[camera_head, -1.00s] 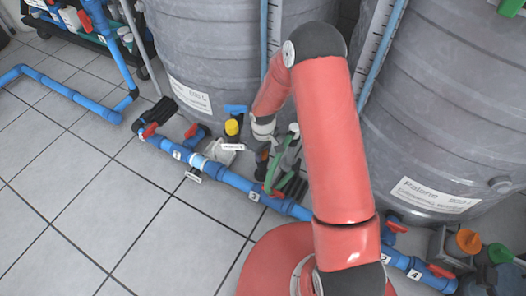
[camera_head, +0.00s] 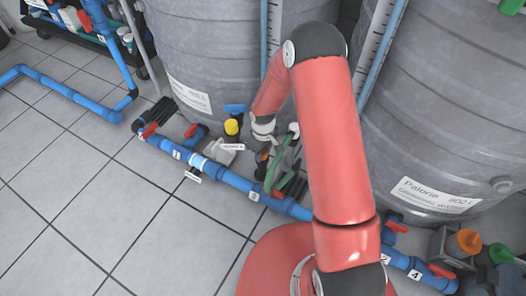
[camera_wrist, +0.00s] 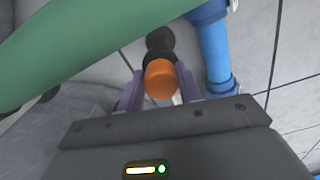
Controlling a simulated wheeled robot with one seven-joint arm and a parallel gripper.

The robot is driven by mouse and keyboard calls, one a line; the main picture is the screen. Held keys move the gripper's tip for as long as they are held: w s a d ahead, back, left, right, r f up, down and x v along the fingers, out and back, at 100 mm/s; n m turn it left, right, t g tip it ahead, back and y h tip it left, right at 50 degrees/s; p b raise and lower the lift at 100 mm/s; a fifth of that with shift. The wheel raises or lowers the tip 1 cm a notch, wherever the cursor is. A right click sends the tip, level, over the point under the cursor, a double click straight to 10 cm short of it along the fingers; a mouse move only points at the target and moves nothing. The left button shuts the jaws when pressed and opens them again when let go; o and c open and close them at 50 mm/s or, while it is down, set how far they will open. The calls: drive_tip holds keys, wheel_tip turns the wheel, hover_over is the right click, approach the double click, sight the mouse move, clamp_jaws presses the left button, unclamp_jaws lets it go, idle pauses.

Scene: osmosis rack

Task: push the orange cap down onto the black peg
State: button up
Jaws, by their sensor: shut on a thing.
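In the wrist view the orange cap (camera_wrist: 160,78) sits between the two fingers of my gripper (camera_wrist: 160,88), which is shut on it. The black peg (camera_wrist: 160,42) shows directly beyond the cap, in line with it. The cap hides the near end of the peg, so I cannot tell how far the cap is over it. In the head view my gripper is down beside the blue pipe, at the foot of the middle tank, and is partly hidden by green parts. The cap and peg are too small there to make out clearly.
A green tube (camera_wrist: 90,45) crosses close over the upper left of the wrist view. A blue pipe (camera_wrist: 214,52) stands right of the cap. Grey tanks (camera_head: 445,110) stand behind the blue floor pipe (camera_head: 236,180).

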drive_tip(key=shift+f+b, duration=0.3)
drive_tip(key=shift+f, duration=0.1)
drive_tip(key=o, duration=1)
drive_tip(key=shift+r+p, duration=0.9)
drive_tip(key=shift+r, duration=3)
